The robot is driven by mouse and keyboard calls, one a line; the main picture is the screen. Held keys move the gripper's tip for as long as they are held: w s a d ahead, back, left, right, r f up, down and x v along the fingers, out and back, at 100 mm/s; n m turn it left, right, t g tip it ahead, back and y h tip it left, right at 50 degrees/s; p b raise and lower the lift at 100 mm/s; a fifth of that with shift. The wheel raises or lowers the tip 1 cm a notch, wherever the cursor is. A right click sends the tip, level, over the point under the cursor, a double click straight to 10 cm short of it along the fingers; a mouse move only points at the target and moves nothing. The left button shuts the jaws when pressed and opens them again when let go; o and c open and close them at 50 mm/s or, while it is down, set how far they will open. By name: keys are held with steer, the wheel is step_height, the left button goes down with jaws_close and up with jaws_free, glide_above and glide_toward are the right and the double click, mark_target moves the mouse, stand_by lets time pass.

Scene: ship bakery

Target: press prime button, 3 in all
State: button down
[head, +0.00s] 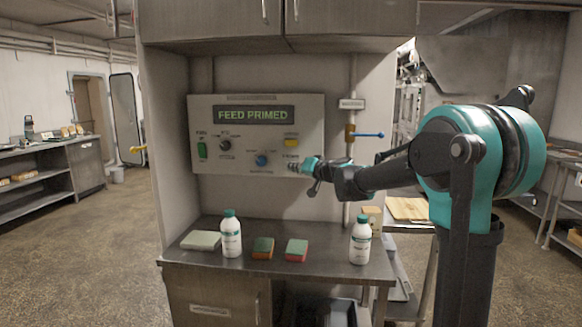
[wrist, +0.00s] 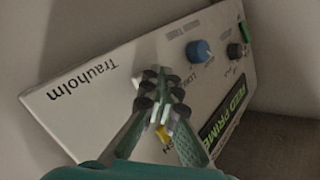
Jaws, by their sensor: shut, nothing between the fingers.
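The control panel (head: 238,180) is a pale plate on the back wall of the alcove. Its green display (head: 253,114) reads "FEED PRIMED". My gripper (head: 297,167) is shut and empty, with its tips at the panel's lower right, below a yellow button (head: 291,143). The prime button cannot be made out; the fingers cover that part of the panel. In the wrist view the fingertips (wrist: 160,90) are in front of the panel (wrist: 95,75), between the blue knob (wrist: 198,51) and the yellow button (wrist: 163,132). I cannot tell whether they touch the panel.
The panel also has a green switch (head: 202,151) and a black knob (head: 225,144). A blue-handled valve (head: 368,135) is on a pipe to the right. Two white bottles (head: 231,238) (head: 360,243) and two sponges (head: 263,248) (head: 297,250) stand on the steel counter (head: 330,267).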

steer(key=shift+s, duration=0.4)
steer(key=shift+s, duration=0.1)
steer(key=s, duration=0.4)
steer(key=shift+s+a, duration=0.1)
steer(key=shift+s, duration=0.3)
stand_by(0.4)
steer(key=s+d+f+g+h, duration=0.4)
steer(key=s+d+f+h, duration=0.1)
steer(key=s+d+f, duration=0.9)
steer(key=s+d+f+m+g+h, duration=0.1)
steer(key=s+d+f+g+h, duration=0.2)
steer(key=s+d+f, duration=1.1)
steer(key=s+f+h, duration=0.3)
steer(key=s+f, duration=0.4)
steer(key=s, duration=0.1)
steer(key=shift+d+f+g, duration=0.15)
steer(key=shift+f+g, duration=0.15)
steer(key=shift+g, duration=0.1)
